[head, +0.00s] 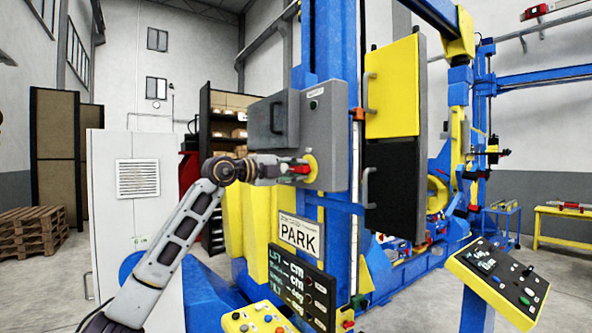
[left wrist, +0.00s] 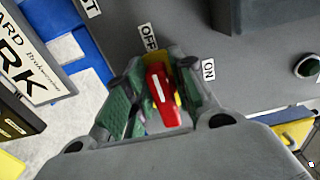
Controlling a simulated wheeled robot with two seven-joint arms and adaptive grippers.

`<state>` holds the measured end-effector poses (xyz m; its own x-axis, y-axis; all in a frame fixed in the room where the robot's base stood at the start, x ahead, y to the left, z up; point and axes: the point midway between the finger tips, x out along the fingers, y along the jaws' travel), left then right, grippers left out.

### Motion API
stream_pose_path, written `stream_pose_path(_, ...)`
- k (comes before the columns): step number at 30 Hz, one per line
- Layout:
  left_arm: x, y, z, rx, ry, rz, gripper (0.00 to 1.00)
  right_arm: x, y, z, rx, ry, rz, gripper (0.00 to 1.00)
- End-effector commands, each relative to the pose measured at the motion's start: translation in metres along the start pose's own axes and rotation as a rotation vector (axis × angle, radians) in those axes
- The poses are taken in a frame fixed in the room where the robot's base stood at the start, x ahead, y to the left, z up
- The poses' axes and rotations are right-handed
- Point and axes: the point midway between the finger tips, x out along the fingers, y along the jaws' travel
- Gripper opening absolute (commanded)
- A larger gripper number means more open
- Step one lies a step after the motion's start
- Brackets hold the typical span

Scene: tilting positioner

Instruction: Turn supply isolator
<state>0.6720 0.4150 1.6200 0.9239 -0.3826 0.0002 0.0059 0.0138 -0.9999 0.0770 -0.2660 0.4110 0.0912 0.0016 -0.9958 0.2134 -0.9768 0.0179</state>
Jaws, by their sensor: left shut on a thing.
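The supply isolator is a red rotary handle (head: 299,168) on a yellow round plate (head: 311,167), on the front of a grey box (head: 331,130) fixed to the blue column. In the left wrist view the red handle (left wrist: 161,88) lies between my left gripper's (left wrist: 158,100) two green-padded fingers. It has a white stripe and points nearer the OFF label (left wrist: 149,37) than the ON label (left wrist: 209,76). My left gripper (head: 291,168) is shut on the handle in the head view. The yellow plate is mostly hidden behind the gripper in the wrist view. My right gripper is not seen.
A PARK sign (head: 299,236) and a black display panel (head: 297,287) sit below the box. A console with buttons (head: 264,318) stands at the bottom, another control panel (head: 498,277) at the right. A white cabinet (head: 138,205) stands behind my left arm. Yellow and black doors (head: 391,90) are right of the column.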

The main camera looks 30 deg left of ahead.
Motion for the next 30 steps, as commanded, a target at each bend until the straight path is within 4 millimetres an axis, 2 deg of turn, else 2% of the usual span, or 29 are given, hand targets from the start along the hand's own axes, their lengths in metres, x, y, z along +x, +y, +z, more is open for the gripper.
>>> stream_pose_path(16,0.0,0.0011,0.0004,-0.031,-0.001,0.001,0.01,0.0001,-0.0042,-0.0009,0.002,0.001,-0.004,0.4)
stream_pose_path(17,0.0,0.0011,0.0004,-0.031,-0.001,0.001,0.27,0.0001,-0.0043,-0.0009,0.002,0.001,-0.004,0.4)
stream_pose_path(20,0.0,0.0011,0.0003,-0.031,-0.001,0.001,0.39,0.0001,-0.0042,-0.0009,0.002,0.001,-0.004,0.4)
stream_pose_path(30,-0.0004,0.0008,0.0002,-0.03,0.0,0.001,0.39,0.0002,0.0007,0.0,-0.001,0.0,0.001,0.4)
